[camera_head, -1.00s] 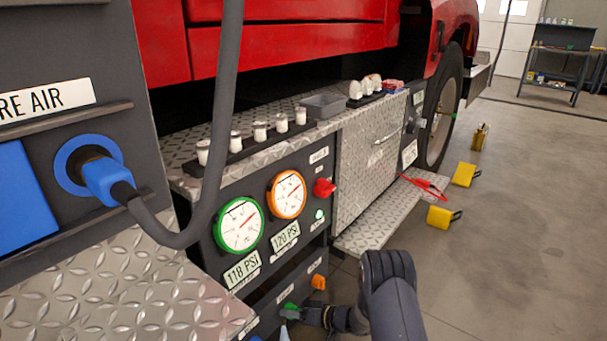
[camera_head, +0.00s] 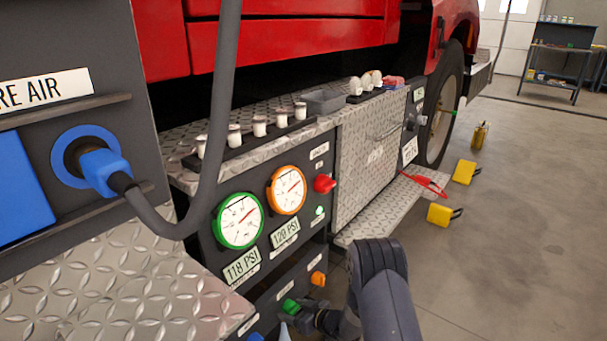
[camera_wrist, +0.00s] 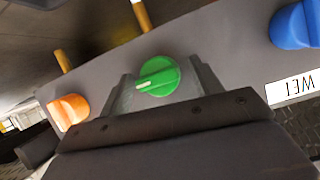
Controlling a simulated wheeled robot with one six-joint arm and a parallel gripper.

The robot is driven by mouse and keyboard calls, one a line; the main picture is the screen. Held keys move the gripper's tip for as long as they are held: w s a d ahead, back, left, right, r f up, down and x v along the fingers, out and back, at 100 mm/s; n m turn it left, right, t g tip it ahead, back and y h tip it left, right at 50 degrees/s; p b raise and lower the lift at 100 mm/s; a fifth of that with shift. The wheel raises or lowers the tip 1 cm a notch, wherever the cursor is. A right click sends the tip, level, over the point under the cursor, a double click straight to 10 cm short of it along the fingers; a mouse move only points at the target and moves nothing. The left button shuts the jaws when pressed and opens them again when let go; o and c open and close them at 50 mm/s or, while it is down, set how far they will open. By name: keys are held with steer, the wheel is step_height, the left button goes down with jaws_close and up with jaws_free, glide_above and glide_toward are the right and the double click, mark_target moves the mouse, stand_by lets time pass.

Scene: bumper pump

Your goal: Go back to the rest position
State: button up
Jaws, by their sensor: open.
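My gripper (camera_head: 300,319) is low on the dark pump panel, close to the green knob (camera_head: 290,306). In the wrist view the open jaws (camera_wrist: 163,88) stand to either side of the green knob (camera_wrist: 158,76), with nothing held. The knob's pale mark points sideways, to the left. I cannot tell whether either finger touches it. My gripper's tips are small and partly dark in the head view.
An orange knob (camera_head: 318,278) sits above right of the green one; a blue knob (camera_wrist: 296,25) shows in the wrist view. A tread-plate step (camera_head: 385,215) juts out on the right. Yellow chocks (camera_head: 440,214) stand on otherwise open floor.

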steer(key=shift+s+n+t+h+b, duration=0.1)
steer(key=shift+n+t+h+b, duration=0.55)
steer(key=shift+n, duration=0.85)
steer(key=shift+s+d+r+t+p, duration=0.25)
steer(key=shift+s+d+r+p, duration=0.1)
steer(key=shift+s+d, duration=0.1)
steer(key=shift+s+d+r, duration=0.1)
steer(key=shift+s+d, duration=0.3)
steer(key=shift+s, duration=0.05)
